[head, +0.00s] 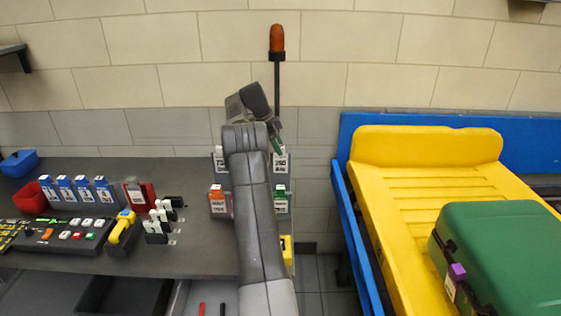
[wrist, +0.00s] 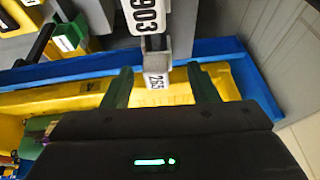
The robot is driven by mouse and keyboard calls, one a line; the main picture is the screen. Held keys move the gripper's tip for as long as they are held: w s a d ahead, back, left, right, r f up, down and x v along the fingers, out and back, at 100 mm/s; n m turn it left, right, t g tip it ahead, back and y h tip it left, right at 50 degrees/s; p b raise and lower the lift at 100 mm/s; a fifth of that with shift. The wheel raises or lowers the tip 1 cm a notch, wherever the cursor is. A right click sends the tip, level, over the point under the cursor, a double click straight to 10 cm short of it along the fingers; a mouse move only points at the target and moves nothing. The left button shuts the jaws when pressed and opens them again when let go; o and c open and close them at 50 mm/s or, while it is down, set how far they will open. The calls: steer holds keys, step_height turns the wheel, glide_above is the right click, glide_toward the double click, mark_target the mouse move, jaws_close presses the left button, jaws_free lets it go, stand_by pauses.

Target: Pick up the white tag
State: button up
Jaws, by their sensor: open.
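In the head view two white-faced tags with black print hang high on the rack, a left one (head: 219,160) and a right one (head: 281,161). My gripper (head: 277,146) is just above the right one, partly hidden by my wrist. In the wrist view a white tag face reading 903 (wrist: 145,14) is at the top, beyond the fingertips. The fingers are apart and touch nothing that I can see. I cannot tell how far the 265 face is from them.
Below hang an orange tag (head: 219,203) and a green tag (head: 281,200). Left is a dark bench (head: 190,235) with several blue tagged boxes (head: 65,189) and a yellow scanner (head: 122,227). Right, a green case (head: 505,255) lies on a yellow tray (head: 385,215) with blue rails.

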steer(key=shift+d+x, duration=0.25)
steer(key=shift+x, duration=0.95)
steer(key=shift+d+f, duration=0.15)
steer(key=shift+f, duration=0.25)
steer(key=c, duration=1.1)
steer(key=shift+o, duration=0.2)
steer(key=shift+r, duration=0.1)
steer(key=r, duration=0.7)
steer(key=shift+s+b, duration=0.35)
steer(key=s+b, duration=0.6)
steer(key=s, duration=0.8)
